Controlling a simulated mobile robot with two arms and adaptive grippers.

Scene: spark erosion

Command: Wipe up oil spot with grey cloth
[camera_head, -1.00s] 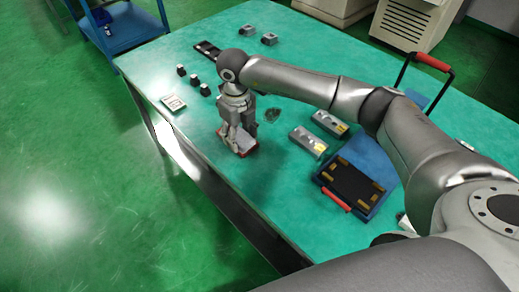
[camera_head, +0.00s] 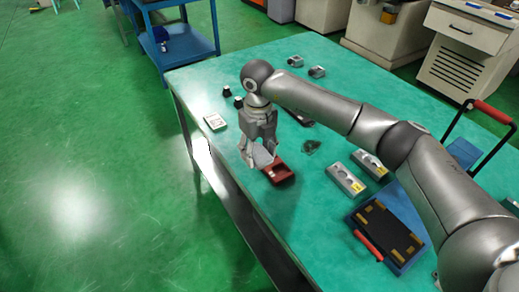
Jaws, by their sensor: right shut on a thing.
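The grey cloth (camera_head: 262,157) is a small light-grey piece between the fingers of my right gripper (camera_head: 257,151), which is shut on it. The gripper points down near the left edge of the green table, just above and left of a small dark-red box (camera_head: 279,174). I cannot tell whether the cloth still touches the box. The oil spot (camera_head: 311,147) is a dark patch on the tabletop, right of the gripper and apart from it. My left gripper is not in view.
Two metal blocks (camera_head: 345,179) (camera_head: 370,164) lie right of the spot. A blue case with a dark insert (camera_head: 388,229) and red handle is at the lower right. A white device (camera_head: 215,122) and black pieces (camera_head: 227,91) lie left. The table (camera_head: 314,214) is bare in front.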

